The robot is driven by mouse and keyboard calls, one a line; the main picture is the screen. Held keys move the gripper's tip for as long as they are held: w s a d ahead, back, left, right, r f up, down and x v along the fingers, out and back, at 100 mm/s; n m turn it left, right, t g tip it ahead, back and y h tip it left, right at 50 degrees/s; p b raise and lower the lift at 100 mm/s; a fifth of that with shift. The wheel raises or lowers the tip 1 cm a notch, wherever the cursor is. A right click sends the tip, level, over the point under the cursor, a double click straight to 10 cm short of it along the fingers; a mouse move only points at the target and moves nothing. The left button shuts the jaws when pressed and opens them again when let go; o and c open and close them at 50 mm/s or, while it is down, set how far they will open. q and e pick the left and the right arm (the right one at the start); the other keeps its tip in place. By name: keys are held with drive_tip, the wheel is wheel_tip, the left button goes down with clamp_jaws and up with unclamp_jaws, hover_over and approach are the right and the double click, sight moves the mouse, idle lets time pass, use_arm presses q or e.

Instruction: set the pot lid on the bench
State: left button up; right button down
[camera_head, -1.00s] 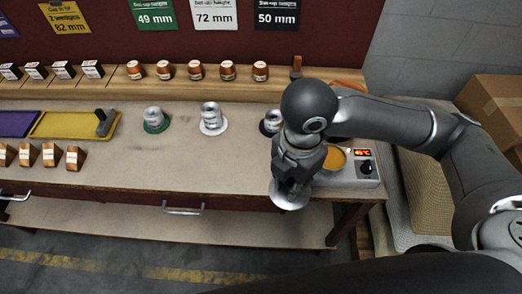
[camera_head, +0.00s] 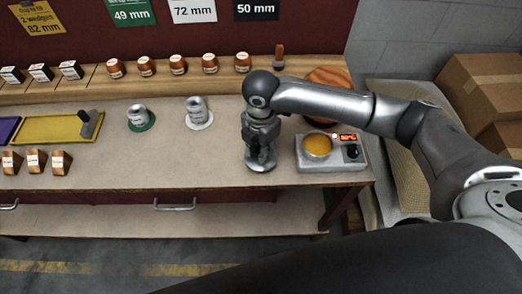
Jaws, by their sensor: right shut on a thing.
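The pot lid (camera_head: 261,167) is a small grey metal disc at the lower end of my right gripper (camera_head: 260,152). The gripper points down and is shut on the lid. The lid shows against the bench top (camera_head: 200,165), left of the heater. I cannot tell whether it touches the bench or hangs just above it. An open round pot with amber contents (camera_head: 317,146) sits in the heater unit (camera_head: 333,163), which has a lit red display. My left gripper is not in view.
Cups on a green disc (camera_head: 141,126) and a white disc (camera_head: 199,119) stand left of my gripper. A yellow tray (camera_head: 55,130) and several wooden wedges (camera_head: 36,162) are farther left. Small jars line the back shelf.

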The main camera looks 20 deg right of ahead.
drive_tip(key=shift+f, duration=0.85)
drive_tip(key=shift+f, duration=0.1)
drive_tip(key=c, duration=1.3)
unclamp_jaws()
wheel_tip(320, 180, up, 12)
drive_tip(key=shift+b, duration=0.4)
